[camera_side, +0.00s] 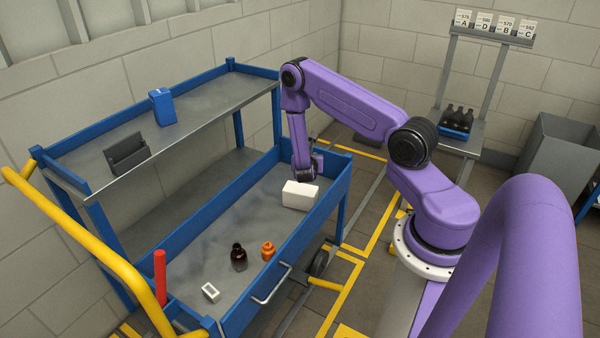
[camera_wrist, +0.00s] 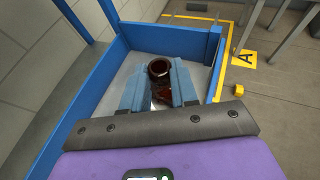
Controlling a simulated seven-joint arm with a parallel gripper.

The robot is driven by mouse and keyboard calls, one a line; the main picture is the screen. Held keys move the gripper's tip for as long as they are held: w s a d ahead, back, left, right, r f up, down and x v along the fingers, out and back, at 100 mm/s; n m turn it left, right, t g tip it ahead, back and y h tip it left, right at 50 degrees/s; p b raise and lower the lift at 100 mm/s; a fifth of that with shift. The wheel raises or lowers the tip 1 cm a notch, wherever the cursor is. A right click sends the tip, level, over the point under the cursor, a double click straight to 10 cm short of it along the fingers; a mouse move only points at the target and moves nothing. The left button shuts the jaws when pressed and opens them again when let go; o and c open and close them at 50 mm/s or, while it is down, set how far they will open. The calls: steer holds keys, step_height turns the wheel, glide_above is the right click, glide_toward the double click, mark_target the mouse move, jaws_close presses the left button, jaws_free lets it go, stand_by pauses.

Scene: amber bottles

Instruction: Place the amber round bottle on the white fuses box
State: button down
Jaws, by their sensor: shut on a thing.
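My gripper (camera_wrist: 159,88) is shut on an amber round bottle (camera_wrist: 160,71), dark red-brown, with its open mouth showing between the two blue-grey fingers in the wrist view. In the side view my gripper (camera_side: 305,174) is low over the far end of the cart's lower tray, close above the white box (camera_side: 299,198). The held bottle is not clearly visible there, and I cannot tell whether it touches the box. I cannot read a label on the box. Another dark amber bottle (camera_side: 238,258) stands upright nearer the front of the tray.
An orange bottle (camera_side: 268,251), a small white block-like thing (camera_side: 210,292) and a red cylinder (camera_side: 160,278) are at the tray's near end. Blue rims (camera_side: 330,195) edge the tray. The upper shelf (camera_side: 205,103) is on the left. The tray's middle is clear.

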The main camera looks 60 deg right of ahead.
steer(key=w+d+f, duration=0.3)
steer(key=w+f, duration=0.2)
steer(key=f, duration=0.4)
steer(key=shift+w+d+f, duration=0.35)
steer(key=shift+f, duration=0.05)
steer(key=shift+f, duration=0.1)
steer(key=c, duration=0.9)
jaws_free()
steer(key=shift+o, duration=0.2)
